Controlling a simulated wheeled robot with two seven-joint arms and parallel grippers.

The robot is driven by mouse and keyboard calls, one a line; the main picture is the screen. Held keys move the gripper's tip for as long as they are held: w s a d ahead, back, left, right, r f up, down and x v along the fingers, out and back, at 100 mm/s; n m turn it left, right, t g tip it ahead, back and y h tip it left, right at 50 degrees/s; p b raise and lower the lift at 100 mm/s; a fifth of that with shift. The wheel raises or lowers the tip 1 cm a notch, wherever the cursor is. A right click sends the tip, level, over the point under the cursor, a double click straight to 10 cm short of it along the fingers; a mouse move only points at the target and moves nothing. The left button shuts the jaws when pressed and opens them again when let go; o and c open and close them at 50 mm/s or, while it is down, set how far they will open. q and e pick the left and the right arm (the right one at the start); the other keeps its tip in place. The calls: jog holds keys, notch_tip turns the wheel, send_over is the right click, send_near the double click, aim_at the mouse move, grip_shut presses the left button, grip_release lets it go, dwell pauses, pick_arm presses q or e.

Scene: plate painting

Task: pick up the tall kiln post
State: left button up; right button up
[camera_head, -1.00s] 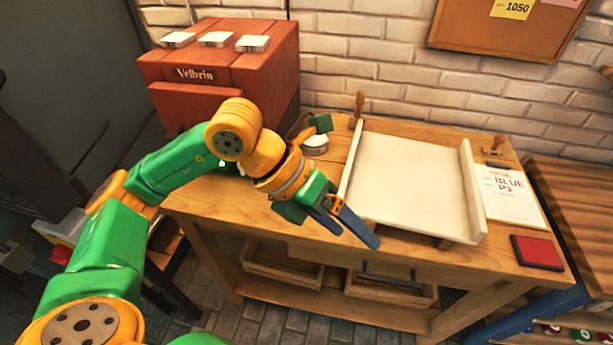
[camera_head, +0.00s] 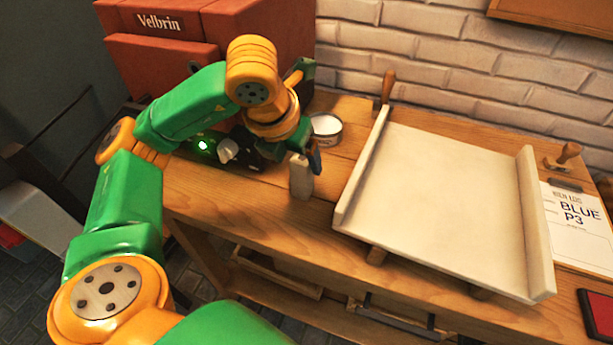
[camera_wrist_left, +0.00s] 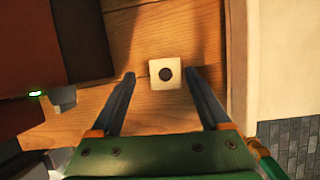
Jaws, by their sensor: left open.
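The tall kiln post (camera_head: 301,178) is a pale, square-sided block standing upright on the wooden table, left of the big pale slab. In the left wrist view the post (camera_wrist_left: 166,73) shows from above, with a dark round hole in its top. My left gripper (camera_wrist_left: 163,76) is open, one blue finger on each side of the post, with gaps between. In the head view the left gripper (camera_head: 312,157) is by the post's top, partly hidden by its own wrist. My right gripper is not in view.
The pale slab (camera_head: 440,200) with raised side walls fills the table's middle. A round white-topped tin (camera_head: 326,126) stands behind the post. A red Velbrin box (camera_head: 170,60) is at back left. A BLUE P3 sheet (camera_head: 575,222) lies at right.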

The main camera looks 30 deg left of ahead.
aim_at(305, 174)
pick_arm(q)
jog(key=x, duration=0.6)
jog(key=shift+d+f+p, duration=0.15)
jog(key=shift+d+p, duration=0.2)
jog(key=shift+p, duration=0.05)
grip_shut()
